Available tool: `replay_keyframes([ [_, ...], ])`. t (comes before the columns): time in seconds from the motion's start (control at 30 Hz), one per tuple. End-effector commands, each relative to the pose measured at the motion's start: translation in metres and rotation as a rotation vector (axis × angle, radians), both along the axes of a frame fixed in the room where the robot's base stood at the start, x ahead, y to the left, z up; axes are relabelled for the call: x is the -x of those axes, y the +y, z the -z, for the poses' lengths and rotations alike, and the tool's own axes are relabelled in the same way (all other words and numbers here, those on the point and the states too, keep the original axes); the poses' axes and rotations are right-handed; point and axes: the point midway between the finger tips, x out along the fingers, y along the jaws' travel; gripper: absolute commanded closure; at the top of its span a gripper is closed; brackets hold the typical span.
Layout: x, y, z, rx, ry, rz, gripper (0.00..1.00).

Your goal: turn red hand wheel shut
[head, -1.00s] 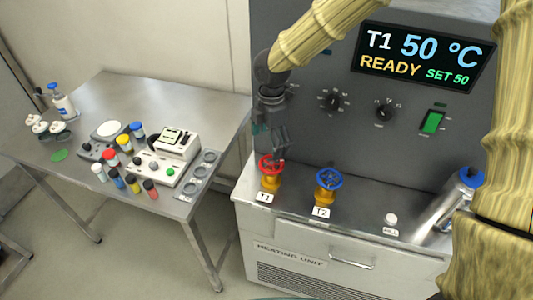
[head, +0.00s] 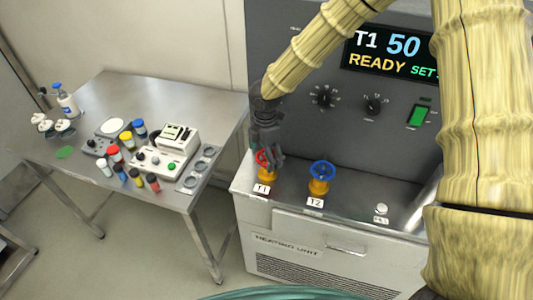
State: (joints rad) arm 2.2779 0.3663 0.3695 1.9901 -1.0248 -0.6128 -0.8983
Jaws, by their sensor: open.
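The red hand wheel (head: 262,159) sits on a brass valve (head: 268,174) labelled T1, at the left end of the heating unit's top. My gripper (head: 267,160) points down right at the red wheel, its fingers overlapping the rim in the picture. The fingers hide part of the wheel. The gripper is open; whether a finger touches the rim I cannot tell. A blue hand wheel (head: 322,170) on a second brass valve, labelled T2, stands to the right, clear of my gripper.
The heating unit's panel (head: 300,60) rises close behind the valves, with knobs, a green switch (head: 418,116) and a display reading T1 50, READY. A steel table (head: 90,90) with several bottles and instruments stands to the left, across a gap.

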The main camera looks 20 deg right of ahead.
Motion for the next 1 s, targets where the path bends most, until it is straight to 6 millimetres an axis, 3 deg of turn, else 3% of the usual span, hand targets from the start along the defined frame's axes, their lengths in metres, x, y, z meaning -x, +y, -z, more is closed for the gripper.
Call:
replay_keyframes([
  [0.1,-0.0002,-0.0012,0.0005,0.0,0.0,0.002,0.11],
  [0.33,0.0002,-0.0009,0.0,0.0,0.001,0.001,0.53],
  [0.77,0.0012,-0.0003,0.001,0.002,0.003,0.025,0.53],
  [1.0,0.0003,0.0004,0.0019,0.002,0.002,0.145,0.53],
])
